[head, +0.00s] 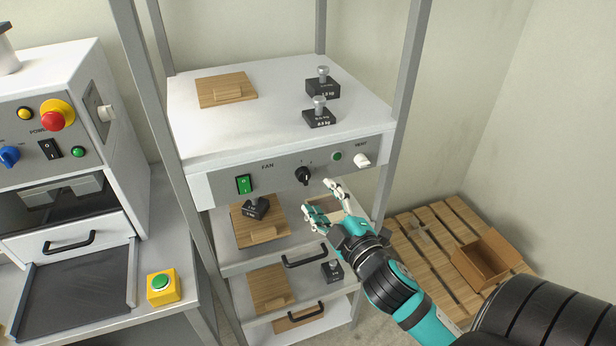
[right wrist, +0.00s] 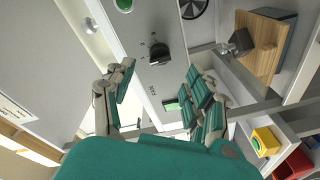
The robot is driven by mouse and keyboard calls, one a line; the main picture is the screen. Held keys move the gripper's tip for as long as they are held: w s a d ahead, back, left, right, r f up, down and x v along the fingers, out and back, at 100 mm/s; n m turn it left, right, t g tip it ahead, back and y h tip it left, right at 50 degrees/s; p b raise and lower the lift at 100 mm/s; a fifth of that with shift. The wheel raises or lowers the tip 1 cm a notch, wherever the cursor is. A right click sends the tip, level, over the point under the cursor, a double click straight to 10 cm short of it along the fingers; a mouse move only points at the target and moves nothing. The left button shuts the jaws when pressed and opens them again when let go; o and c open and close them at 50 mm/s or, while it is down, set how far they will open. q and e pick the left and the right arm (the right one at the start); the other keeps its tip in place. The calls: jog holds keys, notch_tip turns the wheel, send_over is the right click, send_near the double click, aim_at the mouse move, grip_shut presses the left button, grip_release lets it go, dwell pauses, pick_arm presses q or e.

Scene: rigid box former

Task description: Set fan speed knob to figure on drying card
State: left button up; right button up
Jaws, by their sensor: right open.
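The fan speed knob (head: 303,175) is black and round, on the grey panel marked FAN. It also shows in the right wrist view (right wrist: 159,54), with small marks around it. My right gripper (head: 324,198) is open and empty, just below and to the right of the knob in the head view. In the right wrist view its fingers (right wrist: 160,75) are spread, with the knob ahead between the fingertips, apart from them. I cannot make out a drying card for sure; a white printed sheet (right wrist: 17,112) shows at the left, too small to read. My left gripper is not in view.
The panel also has a green rocker switch (head: 243,184), a green button (head: 337,156) and a white knob (head: 362,160). Drawers with wooden boards and weights lie below. Upright posts (head: 405,90) flank the rack. A cardboard box (head: 485,258) sits on a pallet at right.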

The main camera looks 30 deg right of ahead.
aim_at(304, 177)
jog(key=w+p, duration=0.1)
jog(key=w, duration=0.6)
jog(key=shift+d+p, duration=0.3)
jog(key=shift+d, duration=0.1)
grip_shut()
